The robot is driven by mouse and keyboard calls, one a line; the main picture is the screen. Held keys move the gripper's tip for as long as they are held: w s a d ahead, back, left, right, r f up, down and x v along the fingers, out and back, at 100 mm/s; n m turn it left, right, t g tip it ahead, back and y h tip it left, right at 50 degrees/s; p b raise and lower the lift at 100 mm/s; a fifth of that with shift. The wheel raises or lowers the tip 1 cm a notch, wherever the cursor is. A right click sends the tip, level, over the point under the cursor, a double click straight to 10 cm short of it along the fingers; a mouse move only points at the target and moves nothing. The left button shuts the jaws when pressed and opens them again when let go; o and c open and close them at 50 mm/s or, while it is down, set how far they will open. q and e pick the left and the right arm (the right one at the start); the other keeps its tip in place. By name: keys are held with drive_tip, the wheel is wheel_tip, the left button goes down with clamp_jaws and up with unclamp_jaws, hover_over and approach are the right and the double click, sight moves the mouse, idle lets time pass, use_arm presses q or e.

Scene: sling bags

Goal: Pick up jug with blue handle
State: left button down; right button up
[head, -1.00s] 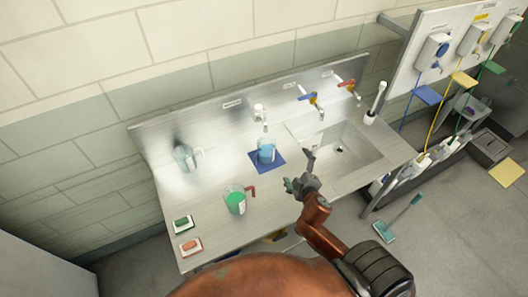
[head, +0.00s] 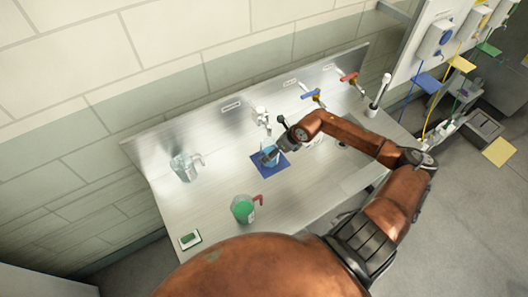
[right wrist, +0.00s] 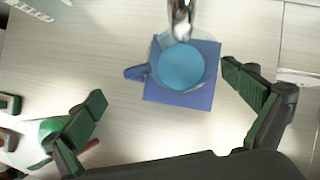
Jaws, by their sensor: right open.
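The jug with the blue handle (head: 269,157) stands upright on a blue mat (head: 280,170) on the metal counter, with blue contents. In the head view my right gripper partly hides it. The right wrist view shows the jug from above (right wrist: 182,68), with its blue handle (right wrist: 136,72) pointing left. My right gripper (head: 279,146) is open and empty, close to the jug. Its green-padded fingers (right wrist: 165,88) are spread to either side below the jug in the wrist view, apart from it. My left gripper is out of view.
A tap (head: 262,116) reaches over the jug's mouth. A jug with green contents and a red handle (head: 242,209) stands nearer the front. A clear jug (head: 183,167) stands at the left. A green sponge on a white dish (head: 190,239) lies front left. The sink is mostly behind my arm.

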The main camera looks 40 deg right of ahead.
drive_tip(key=x, duration=0.2)
drive_tip(key=p+x, duration=0.1)
drive_tip(key=x, duration=0.2)
drive_tip(key=p+x, duration=0.1)
drive_tip(key=x, duration=0.1)
drive_tip(key=shift+d+f, duration=0.3)
drive_tip(key=shift+d, duration=0.1)
drive_tip(key=c, duration=1.2)
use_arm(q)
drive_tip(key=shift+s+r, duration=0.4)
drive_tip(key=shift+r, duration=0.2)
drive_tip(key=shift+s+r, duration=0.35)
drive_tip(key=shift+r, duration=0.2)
use_arm(e)
drive_tip(key=shift+r, duration=0.1)
drive_tip(key=shift+c, duration=0.9)
